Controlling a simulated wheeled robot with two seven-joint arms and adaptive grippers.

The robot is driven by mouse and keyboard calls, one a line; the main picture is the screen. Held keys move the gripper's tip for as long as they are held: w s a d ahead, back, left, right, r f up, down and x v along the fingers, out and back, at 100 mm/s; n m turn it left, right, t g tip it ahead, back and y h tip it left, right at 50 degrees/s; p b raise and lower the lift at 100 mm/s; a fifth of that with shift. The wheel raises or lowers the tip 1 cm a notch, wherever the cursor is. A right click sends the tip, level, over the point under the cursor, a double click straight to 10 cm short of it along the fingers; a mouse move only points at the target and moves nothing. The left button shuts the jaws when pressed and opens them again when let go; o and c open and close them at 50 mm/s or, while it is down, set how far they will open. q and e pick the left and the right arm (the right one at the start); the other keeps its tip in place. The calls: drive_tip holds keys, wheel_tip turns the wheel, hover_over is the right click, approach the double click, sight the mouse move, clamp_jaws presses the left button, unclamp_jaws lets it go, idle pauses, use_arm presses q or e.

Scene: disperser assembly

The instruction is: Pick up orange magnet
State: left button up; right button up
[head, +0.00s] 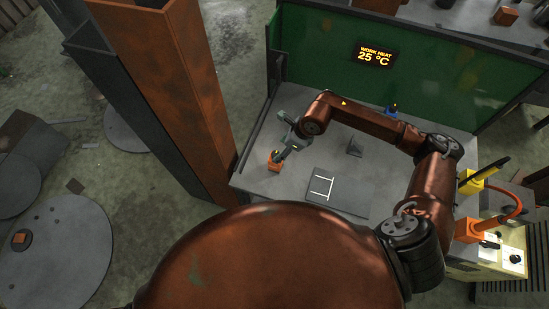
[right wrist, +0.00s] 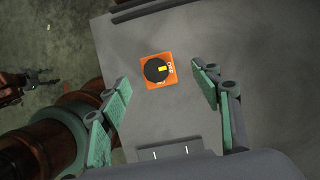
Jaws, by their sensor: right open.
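The orange magnet (head: 274,161) is a small orange block on the grey bench near its left edge. In the right wrist view the magnet (right wrist: 149,82) shows a black round top with a yellow mark. My right gripper (head: 282,149) is over the magnet in the head view. In the right wrist view its green-padded fingers (right wrist: 160,77) are spread apart, with the magnet between and a little beyond the tips, not held. A dark jaw-like shape at the left of the right wrist view may be my left gripper (right wrist: 40,80); its opening is unclear.
A flat dark plate with white marks (head: 345,190) lies on the bench (head: 260,183). A small grey bracket (head: 354,148) and a blue item (head: 391,110) stand behind. A green panel (head: 320,50) reads 25 °C. A rusty beam (head: 180,90) rises at left; yellow and orange devices (head: 470,230) stand right.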

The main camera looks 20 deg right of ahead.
drive_tip(key=shift+d+f, duration=0.15)
drive_tip(key=shift+f, duration=0.35)
drive_tip(key=x, duration=0.4)
drive_tip(key=s+p+x, duration=0.1)
drive_tip(key=x, duration=0.1)
drive_tip(key=shift+w+f, duration=0.15)
drive_tip(key=shift+f, duration=0.25)
clamp_jaws()
drive_tip(key=shift+a+r, duration=0.15)
drive_tip(key=shift+a, duration=0.1)
